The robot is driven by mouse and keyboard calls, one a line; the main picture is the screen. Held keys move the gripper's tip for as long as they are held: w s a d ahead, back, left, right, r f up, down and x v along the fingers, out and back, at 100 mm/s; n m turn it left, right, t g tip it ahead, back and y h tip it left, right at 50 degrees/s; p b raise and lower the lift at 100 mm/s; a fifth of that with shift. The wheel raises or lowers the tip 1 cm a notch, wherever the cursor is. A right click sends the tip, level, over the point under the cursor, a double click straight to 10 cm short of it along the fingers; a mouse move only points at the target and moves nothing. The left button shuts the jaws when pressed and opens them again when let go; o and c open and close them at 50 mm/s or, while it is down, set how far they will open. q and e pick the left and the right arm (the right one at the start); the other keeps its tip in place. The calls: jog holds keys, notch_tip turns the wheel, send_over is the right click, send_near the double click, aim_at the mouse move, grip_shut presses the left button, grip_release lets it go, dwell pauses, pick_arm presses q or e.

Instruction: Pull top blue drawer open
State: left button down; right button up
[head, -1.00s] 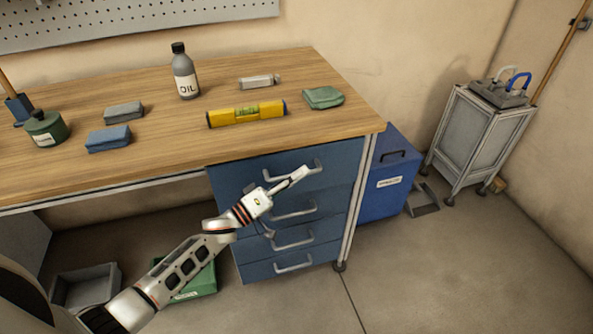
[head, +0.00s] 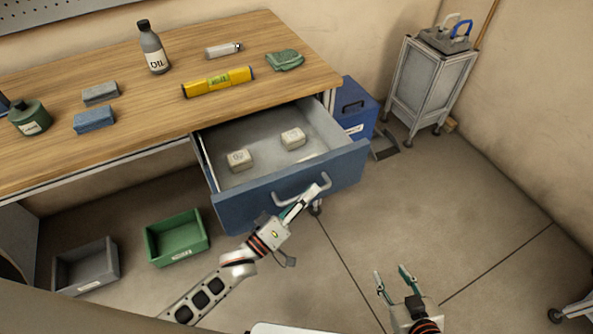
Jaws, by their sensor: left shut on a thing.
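The top blue drawer (head: 243,206) is pulled well out from under the wooden workbench. Two small pale blocks, a left one (head: 240,160) and a right one (head: 292,138), lie on its grey floor. My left gripper (head: 318,191) is shut on the grey bar handle (head: 290,196) on the drawer's front, near the handle's right end. My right gripper (head: 394,283) is at the bottom right, apart from the drawer, with its fingers spread and nothing between them. The lower drawers are hidden behind the open one.
The workbench (head: 120,152) carries an oil bottle (head: 153,48), a yellow level (head: 217,82), a green cloth (head: 285,60) and other items. A green bin (head: 177,238) and a grey bin (head: 86,267) stand on the floor at left. The floor at right is largely clear.

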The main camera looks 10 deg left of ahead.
pick_arm(q)
jog(key=s+d+p, duration=0.1)
jog(key=s+d, duration=0.2)
jog(key=s, duration=0.2)
jog(key=shift+s+d, duration=0.4)
jog(key=shift+f, duration=0.1)
jog(key=c, duration=2.1)
grip_release()
jog(key=shift+c, duration=0.2)
jog(key=v, duration=1.2)
